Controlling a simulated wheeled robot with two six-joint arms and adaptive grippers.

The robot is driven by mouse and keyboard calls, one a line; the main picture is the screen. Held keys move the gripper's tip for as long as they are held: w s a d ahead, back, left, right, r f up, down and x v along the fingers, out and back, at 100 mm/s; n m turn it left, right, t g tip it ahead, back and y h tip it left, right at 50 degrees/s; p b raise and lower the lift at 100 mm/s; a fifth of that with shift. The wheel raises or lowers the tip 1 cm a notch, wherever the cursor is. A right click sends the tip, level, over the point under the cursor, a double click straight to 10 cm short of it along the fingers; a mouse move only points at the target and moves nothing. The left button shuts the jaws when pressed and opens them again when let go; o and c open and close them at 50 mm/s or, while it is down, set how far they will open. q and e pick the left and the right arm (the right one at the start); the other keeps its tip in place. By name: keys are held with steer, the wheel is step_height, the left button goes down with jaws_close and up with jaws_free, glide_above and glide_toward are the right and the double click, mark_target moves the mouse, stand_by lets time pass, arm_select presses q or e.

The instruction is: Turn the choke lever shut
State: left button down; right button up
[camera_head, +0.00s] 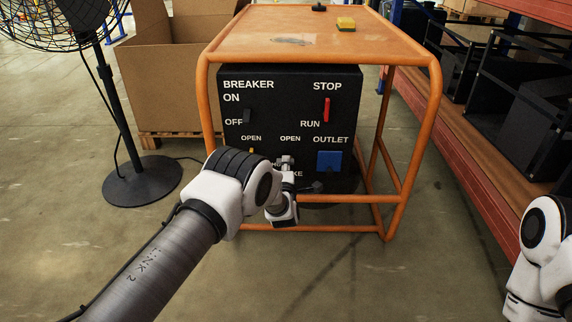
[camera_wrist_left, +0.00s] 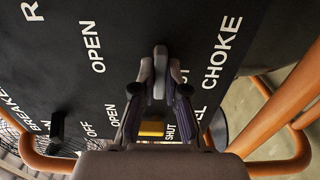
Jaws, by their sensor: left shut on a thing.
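The choke lever (camera_wrist_left: 160,68) is a small grey lever on the black generator panel. It shows between my left gripper's fingertips in the left wrist view. My left gripper (camera_wrist_left: 161,90) is shut on it. In the head view my left gripper (camera_head: 286,163) is at the panel's lower middle, and my arm and wrist cover part of the CHOKE label. Which way the lever points is hard to tell. My right gripper is out of view.
A yellow lever (camera_wrist_left: 152,128) sits close to my left fingers. The panel also has a black breaker switch (camera_head: 247,116), a red stop lever (camera_head: 327,110) and a blue outlet (camera_head: 329,161). An orange frame (camera_head: 437,110) surrounds it. A fan (camera_head: 118,110) stands at left.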

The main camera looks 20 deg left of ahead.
arm_select(q)
steer(key=c, duration=1.2)
jaws_free()
steer(key=v, duration=1.2)
